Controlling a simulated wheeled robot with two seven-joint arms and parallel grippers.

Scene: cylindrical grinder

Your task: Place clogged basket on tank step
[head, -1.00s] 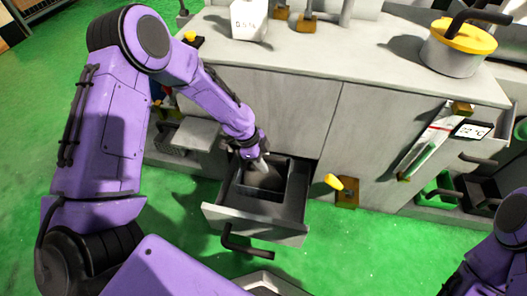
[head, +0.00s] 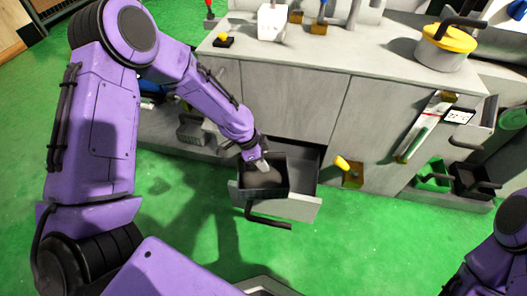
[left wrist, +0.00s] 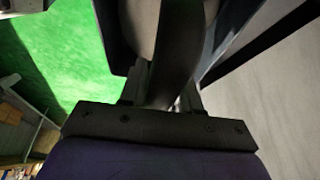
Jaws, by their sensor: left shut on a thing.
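The clogged basket (head: 265,192) is a dark open box with a grey-brown mass inside. It hangs over the front left of the open drawer (head: 302,208) in the head view. My left gripper (head: 261,165) is shut on its dark handle. In the left wrist view the handle (left wrist: 176,50) runs up from between the fingers (left wrist: 160,90), with the grey-brown fill (left wrist: 141,22) beside it. A low grey ledge (head: 160,124) lies left of the drawer, partly behind my left arm; I cannot tell if it is the tank step. My right gripper is out of view.
A dark slotted block (head: 190,130) stands on the ledge. The grey cabinet (head: 290,105) rises behind the drawer, with a yellow-handled valve (head: 343,163) to the right. A yellow-lidded pot (head: 445,45) stands on top. The green floor (head: 340,240) in front is clear.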

